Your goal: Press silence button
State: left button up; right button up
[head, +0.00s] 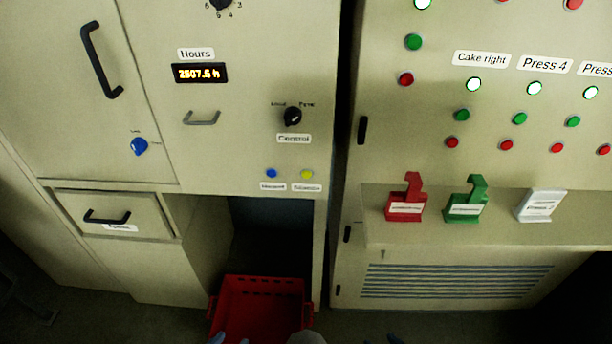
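The silence button is a small yellow round button (307,174) low on the middle cabinet panel, above a white label reading "Silence" (307,187). Nothing touches it or covers it. My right gripper (394,339) shows only as a small bluish tip at the bottom edge, and the rest is cut off. I see nothing held in either.
A blue button (271,173) sits just left of the yellow one. A black control knob (292,117) is above them. A red crate (262,284) stands in the opening below. A ledge (420,232) with red, green and white tagged pieces juts out at right.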

jog(key=shift+w+r, duration=0.1)
jog(key=shift+w, duration=0.05)
jog(key=shift+c, duration=0.4)
jog(key=shift+c, duration=0.7)
jog(key=shift+s, duration=0.25)
grip_shut()
jog(key=shift+f, duration=0.2)
jog(key=shift+w+r, duration=0.2)
jog(key=shift+w, duration=0.05)
